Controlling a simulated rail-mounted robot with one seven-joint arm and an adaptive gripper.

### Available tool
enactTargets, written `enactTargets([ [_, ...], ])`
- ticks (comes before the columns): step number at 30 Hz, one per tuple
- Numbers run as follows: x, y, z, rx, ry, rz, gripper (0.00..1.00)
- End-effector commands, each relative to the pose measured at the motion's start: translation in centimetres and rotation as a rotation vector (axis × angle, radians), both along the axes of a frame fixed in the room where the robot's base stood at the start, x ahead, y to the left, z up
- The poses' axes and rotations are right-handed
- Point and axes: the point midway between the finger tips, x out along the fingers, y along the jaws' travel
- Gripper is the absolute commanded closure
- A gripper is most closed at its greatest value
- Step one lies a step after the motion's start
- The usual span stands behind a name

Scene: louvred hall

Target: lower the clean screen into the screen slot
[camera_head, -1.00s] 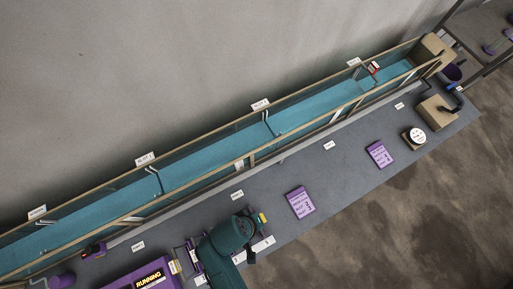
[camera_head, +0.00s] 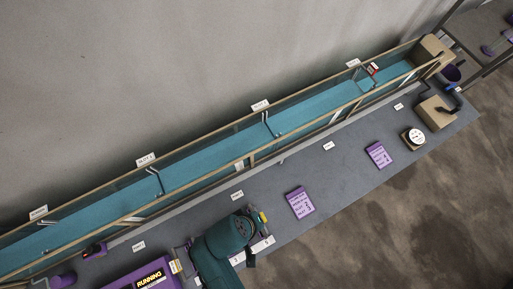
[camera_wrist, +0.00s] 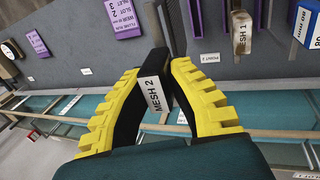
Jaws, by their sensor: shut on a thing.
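My gripper (camera_wrist: 157,72) has yellow ribbed fingers and is shut on a black handle labelled MESH 2 (camera_wrist: 155,94), in the wrist view. The panel below the handle is mostly hidden, so I cannot tell its state. In the head view the gripper is mostly hidden by my teal arm, over the near edge of the grey bench. A tan handle labelled MESH 1 (camera_wrist: 242,32) stands apart to the right in the wrist view. The long teal channel (camera_head: 205,190) has several slot labels along its far wall, one reading SLOT 2 (camera_head: 145,159).
Purple instruction cards (camera_head: 300,203) (camera_head: 378,154) lie on the grey bench (camera_head: 340,168). A purple box marked RUNNING (camera_head: 150,281) is at the lower left. A round white dial (camera_head: 416,136) and a tan block (camera_head: 436,113) stand at the right. Bench between cards and channel is mostly clear.

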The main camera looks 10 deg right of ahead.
Motion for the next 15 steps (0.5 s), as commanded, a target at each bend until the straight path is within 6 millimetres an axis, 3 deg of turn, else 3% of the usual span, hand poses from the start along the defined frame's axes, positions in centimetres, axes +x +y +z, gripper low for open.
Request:
enactTargets([
  [8, 0.0, 0.0, 0.2, -0.001, -0.001, 0.000, 1.00],
  [15, 0.1, 0.0, 2.6, 0.000, -0.003, 0.000, 1.00],
])
